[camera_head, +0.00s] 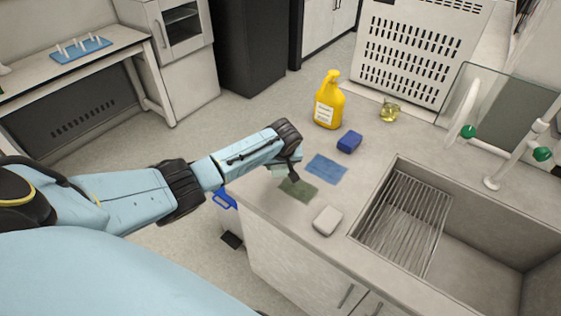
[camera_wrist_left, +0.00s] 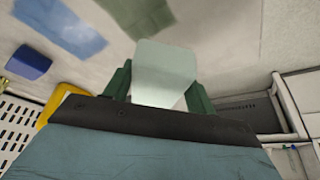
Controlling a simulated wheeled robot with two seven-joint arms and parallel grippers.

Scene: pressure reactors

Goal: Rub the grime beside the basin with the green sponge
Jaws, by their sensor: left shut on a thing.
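My left gripper (camera_head: 287,167) reaches over the counter beside the basin (camera_head: 480,262). It is shut on a pale green block, the green sponge (camera_wrist_left: 165,75), which sits between the two dark green fingers in the left wrist view. In the head view the sponge is mostly hidden by the gripper. A flat olive-green patch (camera_head: 299,190) lies on the counter just below the gripper; it looks like the grime, and it also shows in the wrist view (camera_wrist_left: 137,14). Whether the sponge touches the counter is unclear. My right gripper is not in view.
A flat blue patch (camera_head: 327,169) lies beside the olive one. A blue sponge (camera_head: 349,142), a white sponge (camera_head: 327,221), a yellow bottle (camera_head: 329,104) and a small yellowish glass item (camera_head: 390,112) stand around it. A wire rack (camera_head: 404,220) sits in the basin.

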